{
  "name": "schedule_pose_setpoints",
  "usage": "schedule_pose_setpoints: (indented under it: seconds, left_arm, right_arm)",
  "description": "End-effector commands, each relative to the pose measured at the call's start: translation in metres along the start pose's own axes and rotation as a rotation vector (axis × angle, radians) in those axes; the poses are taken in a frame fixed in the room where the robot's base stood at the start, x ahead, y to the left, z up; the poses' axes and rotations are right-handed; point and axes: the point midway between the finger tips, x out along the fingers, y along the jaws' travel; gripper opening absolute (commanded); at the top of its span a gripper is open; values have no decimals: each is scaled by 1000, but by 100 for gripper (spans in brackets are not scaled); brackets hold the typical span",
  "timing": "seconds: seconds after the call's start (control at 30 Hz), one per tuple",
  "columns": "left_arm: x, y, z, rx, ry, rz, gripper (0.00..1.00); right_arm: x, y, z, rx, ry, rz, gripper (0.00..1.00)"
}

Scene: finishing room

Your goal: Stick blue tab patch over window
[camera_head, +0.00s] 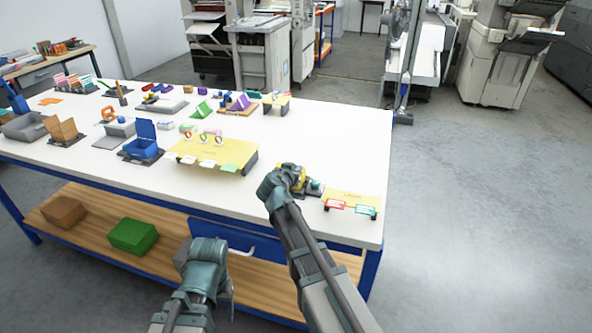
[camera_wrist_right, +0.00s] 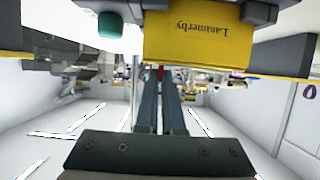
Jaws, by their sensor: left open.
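A yellow card (camera_head: 352,197) lies at the table's front right corner, with a red-edged piece (camera_head: 336,205) and a teal-edged piece (camera_head: 366,211) along its front edge. I cannot tell which piece is the blue tab patch, and I cannot make out a window. My right gripper (camera_head: 288,182) is at the front table edge beside a small yellow-and-dark object (camera_head: 292,170). The right wrist view shows a yellow lettered block (camera_wrist_right: 196,38) between dark parts; whether it is gripped is unclear. My left gripper (camera_head: 208,252) is open, low in front of the table; its fingertips are mostly hidden.
A yellow sloped board (camera_head: 215,154) with several coloured rings and pale tabs stands left of my right gripper. A blue open box (camera_head: 143,146) is further left. The lower shelf (camera_head: 88,212) holds a green box (camera_head: 133,236). The table's back right is clear.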

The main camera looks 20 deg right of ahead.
Motion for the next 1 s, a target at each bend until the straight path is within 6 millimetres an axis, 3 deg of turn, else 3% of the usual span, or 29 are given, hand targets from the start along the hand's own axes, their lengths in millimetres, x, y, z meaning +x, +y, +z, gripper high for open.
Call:
schedule_pose_setpoints:
  seconds: [0.87, 0.9, 1.0]
  left_arm:
    - [-2, 0, 0, 0, 0, 0, 65]
    - [-2, 0, 0, 0, 0, 0, 65]
    - [-2, 0, 0, 0, 0, 0, 65]
  right_arm:
    - [-2, 0, -1, 4, -6, 2, 0]
    - [-1, 0, 0, 4, -5, 2, 10]
    - [-1, 0, -1, 3, -4, 1, 28]
